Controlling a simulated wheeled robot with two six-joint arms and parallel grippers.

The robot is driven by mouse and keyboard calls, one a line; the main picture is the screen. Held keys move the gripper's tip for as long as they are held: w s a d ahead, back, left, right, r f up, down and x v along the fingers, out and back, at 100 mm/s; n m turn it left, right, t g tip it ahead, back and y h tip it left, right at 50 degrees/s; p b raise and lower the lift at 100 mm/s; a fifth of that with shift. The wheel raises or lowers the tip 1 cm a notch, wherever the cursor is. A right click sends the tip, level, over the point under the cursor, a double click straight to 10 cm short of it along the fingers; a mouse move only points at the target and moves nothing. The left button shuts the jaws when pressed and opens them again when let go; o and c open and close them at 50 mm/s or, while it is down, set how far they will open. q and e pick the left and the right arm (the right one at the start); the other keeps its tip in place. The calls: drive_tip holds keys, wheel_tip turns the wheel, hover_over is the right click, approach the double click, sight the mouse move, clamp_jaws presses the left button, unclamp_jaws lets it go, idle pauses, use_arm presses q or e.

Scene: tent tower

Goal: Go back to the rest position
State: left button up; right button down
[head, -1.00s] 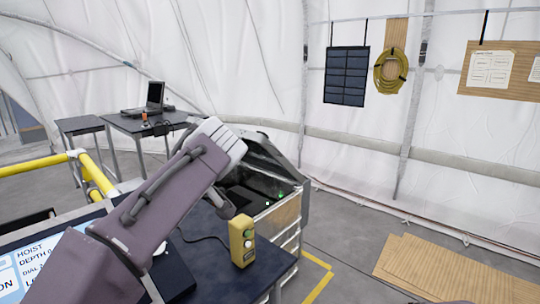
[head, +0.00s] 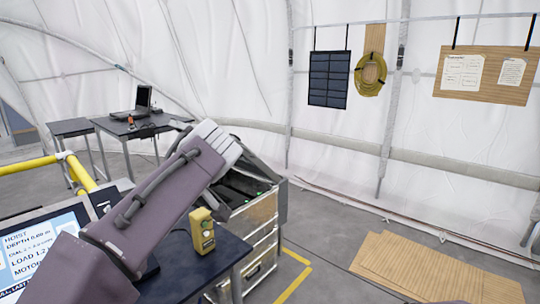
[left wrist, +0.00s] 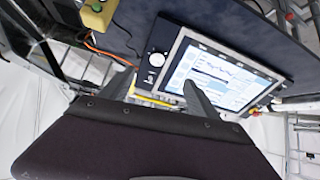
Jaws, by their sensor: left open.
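My left arm (head: 165,195) rises from the lower left in the head view, its bent grey-capped end in front of the equipment case. My left gripper (left wrist: 160,80) shows in the left wrist view, with two dark fingers spread apart and nothing between them. Behind the fingers is a lit monitor screen (left wrist: 215,78), tilted in that view. I cannot tell whether the fingers touch it. The gripper's fingers do not show in the head view. My right gripper is in neither view.
A dark table (head: 228,252) holds a yellow button box (head: 202,232) and a monitor (head: 40,250). An open metal case (head: 258,220) stands behind it. Yellow rails (head: 30,166) are at left. Plywood sheets (head: 420,270) lie on the floor at right, with bare floor between.

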use_arm(q)
wheel_tip(320, 180, down, 28)
drive_tip(key=s+d+m+g+h+b, duration=0.25)
drive_tip(key=m+h+b, duration=0.3)
drive_tip(key=m, duration=0.35)
drive_tip(key=s+d+f+m+g+h+b, duration=0.1)
drive_tip(key=s+f+b, duration=0.1)
drive_tip(key=s+f, duration=0.55)
drive_tip(key=s+d+f+m+g+h+b, duration=0.15)
drive_tip(key=s+f, duration=0.25)
drive_tip(key=f, duration=0.7)
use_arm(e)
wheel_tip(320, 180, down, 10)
use_arm(q)
wheel_tip(320, 180, up, 16)
drive_tip(key=t+p, duration=0.1)
drive_tip(key=p, duration=1.4)
drive_tip(key=shift+s+a+f, duration=0.15)
drive_tip(key=shift+s+a, duration=0.05)
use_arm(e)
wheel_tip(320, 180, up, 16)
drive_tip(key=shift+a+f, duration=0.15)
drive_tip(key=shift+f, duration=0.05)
